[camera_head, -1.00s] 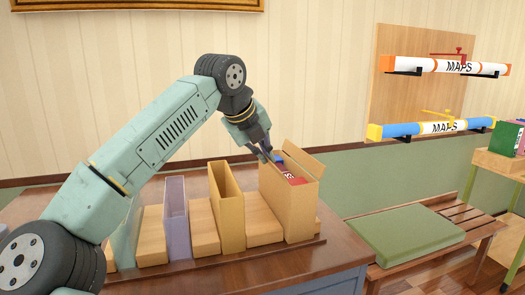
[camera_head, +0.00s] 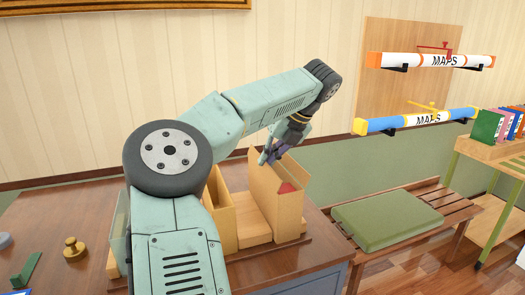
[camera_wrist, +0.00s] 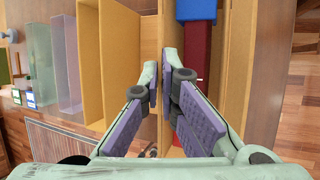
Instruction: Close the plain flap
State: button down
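The tan box (camera_head: 289,222) stands at the right end of the table row. A plain tan flap (camera_head: 292,168) stands up at its back right, and another tall tan panel (camera_head: 262,185) rises at its left. A dark red book (camera_wrist: 198,60) and a blue one (camera_wrist: 196,9) lie inside the box. My gripper (camera_head: 268,158) is over the box's top left, pointing down. Contact with the panel is unclear.
An open tan holder (camera_head: 221,210) and a low block (camera_head: 252,231) stand left of the box. A purple holder (camera_wrist: 66,62) shows in the wrist view. A bench with a green cushion (camera_head: 385,222) is at right. A brass weight (camera_head: 74,249) sits on the left table.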

jog(key=shift+w+d+f+m+g+y, duration=0.15)
jog(key=shift+d+y, duration=0.1)
jog(key=shift+y, duration=0.4)
jog(key=shift+d+f+m+g+y, duration=0.1)
jog(key=shift+d+f+g+y, duration=0.1)
jog(key=shift+y, duration=0.4)
jog(key=shift+w+d+f+m+g+y, duration=0.15)
jog(key=shift+d+y, duration=0.1)
jog(key=shift+y, duration=0.4)
jog(key=c, duration=1.8)
grip_release()
jog(key=shift+c, duration=0.2)
